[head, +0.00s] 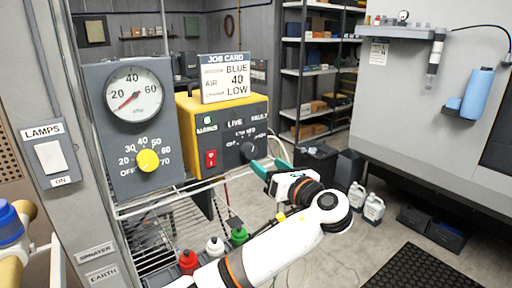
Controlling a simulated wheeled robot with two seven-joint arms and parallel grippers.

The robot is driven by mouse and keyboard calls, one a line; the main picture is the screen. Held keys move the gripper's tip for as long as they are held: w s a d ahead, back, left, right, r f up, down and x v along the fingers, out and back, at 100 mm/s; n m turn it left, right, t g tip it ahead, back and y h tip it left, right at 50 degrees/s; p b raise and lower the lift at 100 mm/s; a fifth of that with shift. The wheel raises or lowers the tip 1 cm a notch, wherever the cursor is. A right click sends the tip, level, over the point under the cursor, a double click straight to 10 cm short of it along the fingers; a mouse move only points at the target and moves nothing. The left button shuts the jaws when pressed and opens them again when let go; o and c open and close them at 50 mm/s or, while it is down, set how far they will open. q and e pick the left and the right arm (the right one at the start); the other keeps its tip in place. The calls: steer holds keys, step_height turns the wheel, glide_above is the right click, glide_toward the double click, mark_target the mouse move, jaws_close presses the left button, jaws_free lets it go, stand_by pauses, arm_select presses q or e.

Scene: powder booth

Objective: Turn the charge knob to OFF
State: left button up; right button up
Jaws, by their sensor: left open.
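The charge knob (248,151) is a small dark round knob on the grey front of the yellow powder unit (262,108), at its lower right under small lettering. Which mark it points at is too small to tell. My left gripper (268,167), with teal fingertips, is open just right of and below the knob. One fingertip is close to the knob; I cannot tell whether they touch. Nothing shows between the fingers. My right gripper is not in view.
A red switch (211,159) sits left on the same front. A job card (226,78) stands on top. Left is a grey panel with a gauge (133,94) and yellow knob (148,160). Bottles (215,247) stand below on a wire rack (150,246).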

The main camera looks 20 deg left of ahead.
mark_target(251, 153)
arm_select(q)
steer(key=p+x, duration=0.2)
steer(key=x, duration=0.4)
steer(key=shift+a+r+p, duration=0.1)
steer(key=shift+r+p, duration=0.05)
steer(key=shift+p, duration=0.15)
steer(key=shift+w+a, duration=0.45)
steer(key=shift+w, duration=0.05)
steer(key=c, duration=1)
